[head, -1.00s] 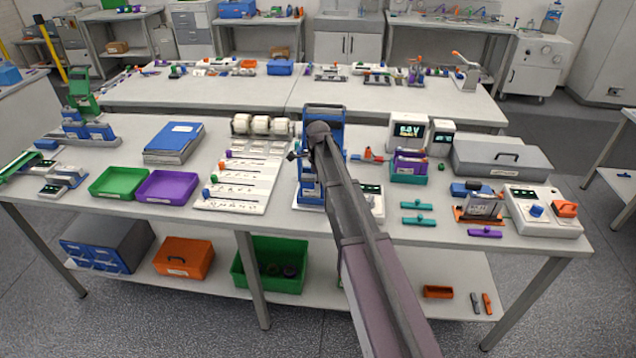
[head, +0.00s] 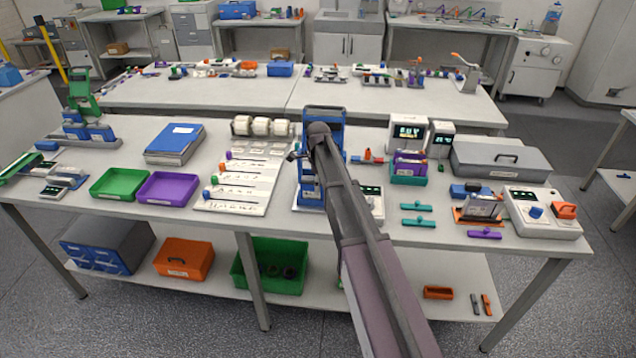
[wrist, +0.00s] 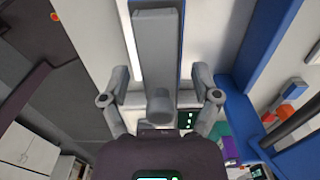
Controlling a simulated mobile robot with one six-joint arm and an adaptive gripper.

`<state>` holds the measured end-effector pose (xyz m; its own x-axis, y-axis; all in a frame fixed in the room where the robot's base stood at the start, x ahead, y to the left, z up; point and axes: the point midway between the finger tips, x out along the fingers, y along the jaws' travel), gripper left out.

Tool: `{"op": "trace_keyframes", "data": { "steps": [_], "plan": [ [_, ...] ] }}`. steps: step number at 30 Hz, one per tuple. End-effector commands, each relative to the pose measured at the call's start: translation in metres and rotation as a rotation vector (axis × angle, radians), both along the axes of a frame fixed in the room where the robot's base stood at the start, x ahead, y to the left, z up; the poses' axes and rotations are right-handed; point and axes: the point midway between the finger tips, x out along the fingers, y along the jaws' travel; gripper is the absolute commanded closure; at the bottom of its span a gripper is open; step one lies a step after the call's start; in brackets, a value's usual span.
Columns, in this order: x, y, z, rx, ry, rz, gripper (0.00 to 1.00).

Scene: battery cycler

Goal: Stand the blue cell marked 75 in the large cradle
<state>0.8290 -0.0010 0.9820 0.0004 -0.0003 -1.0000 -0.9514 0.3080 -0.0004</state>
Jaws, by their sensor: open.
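My gripper (wrist: 160,75) is open in the wrist view, with one finger on each side of a grey upright part with a rounded end (wrist: 160,100). I cannot tell whether the fingers touch it. In the head view my arm reaches to a tall blue stand (head: 310,196), and my wrist hides much of it. The blue frame also shows in the wrist view (wrist: 247,70). No marking 75 is readable, so I cannot tell which thing is the cell. I cannot make out the large cradle.
Green (head: 119,197) and purple (head: 168,201) trays and a blue binder (head: 174,143) lie left of the stand. Display units (head: 408,130), a grey case (head: 500,160) and a white control box (head: 545,228) stand to the right. The bench front has small clear patches.

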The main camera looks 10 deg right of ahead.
Motion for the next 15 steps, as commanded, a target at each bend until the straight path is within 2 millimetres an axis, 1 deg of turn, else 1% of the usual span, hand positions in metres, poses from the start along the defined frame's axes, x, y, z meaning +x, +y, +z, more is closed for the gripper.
{"op": "trace_keyframes", "data": {
  "steps": [1,15],
  "plan": [
    [0.0,0.0,0.005,0.0,0.0,0.0,0.2],
    [0.0,0.0,0.043,0.0,0.0,0.0,0.2]
  ]
}}
